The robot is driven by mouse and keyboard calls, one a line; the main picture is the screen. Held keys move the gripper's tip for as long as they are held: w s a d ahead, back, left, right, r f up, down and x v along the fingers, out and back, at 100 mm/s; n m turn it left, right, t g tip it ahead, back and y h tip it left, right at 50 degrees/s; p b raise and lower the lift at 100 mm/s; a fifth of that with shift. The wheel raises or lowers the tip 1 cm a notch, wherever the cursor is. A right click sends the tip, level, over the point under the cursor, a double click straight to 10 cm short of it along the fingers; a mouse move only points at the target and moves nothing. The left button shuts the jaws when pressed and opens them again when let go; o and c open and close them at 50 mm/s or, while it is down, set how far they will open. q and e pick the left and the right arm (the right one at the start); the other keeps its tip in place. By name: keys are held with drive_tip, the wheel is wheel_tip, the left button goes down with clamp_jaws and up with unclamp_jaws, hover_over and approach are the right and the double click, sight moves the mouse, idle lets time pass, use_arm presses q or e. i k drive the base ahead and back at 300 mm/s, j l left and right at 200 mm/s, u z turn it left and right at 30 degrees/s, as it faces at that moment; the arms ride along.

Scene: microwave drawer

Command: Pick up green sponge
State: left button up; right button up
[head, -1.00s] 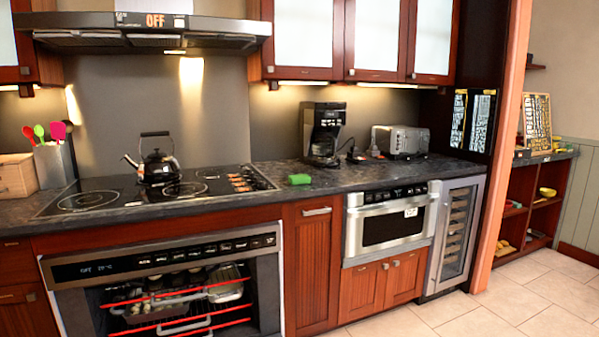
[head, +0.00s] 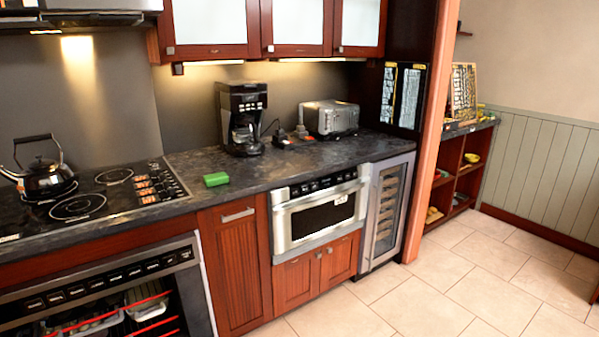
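The green sponge (head: 216,179) lies flat on the dark stone counter (head: 262,174), near its front edge. It sits just right of the black cooktop (head: 95,195) and above the red-brown cabinet door (head: 238,262). Nothing covers it and nothing touches it from above. Neither of my grippers shows in the head view.
A coffee maker (head: 241,118) and a toaster (head: 330,117) stand at the back of the counter. A kettle (head: 43,170) is on the cooktop. The microwave drawer (head: 318,213) is shut. Upper cabinets (head: 268,28) hang above. The tiled floor (head: 470,270) at right is clear.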

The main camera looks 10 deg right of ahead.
sight(212, 180)
drive_tip(key=i+l+z, duration=0.2)
drive_tip(key=z, duration=0.3)
drive_tip(key=i+l+z, duration=0.15)
drive_tip(key=z, duration=0.3)
drive_tip(key=i+z, duration=0.5)
drive_tip(key=i+l, duration=0.1)
drive_tip(key=i, duration=0.7)
drive_tip(key=i+u, duration=0.25)
drive_tip(key=u, duration=0.2)
drive_tip(key=i+u, duration=0.25)
drive_tip(key=u, duration=0.2)
drive_tip(key=i+l+u, duration=0.1)
drive_tip(key=i+u, duration=0.15)
drive_tip(key=u, duration=0.25)
drive_tip(key=i+l+u, duration=0.2)
drive_tip(key=u, duration=0.25)
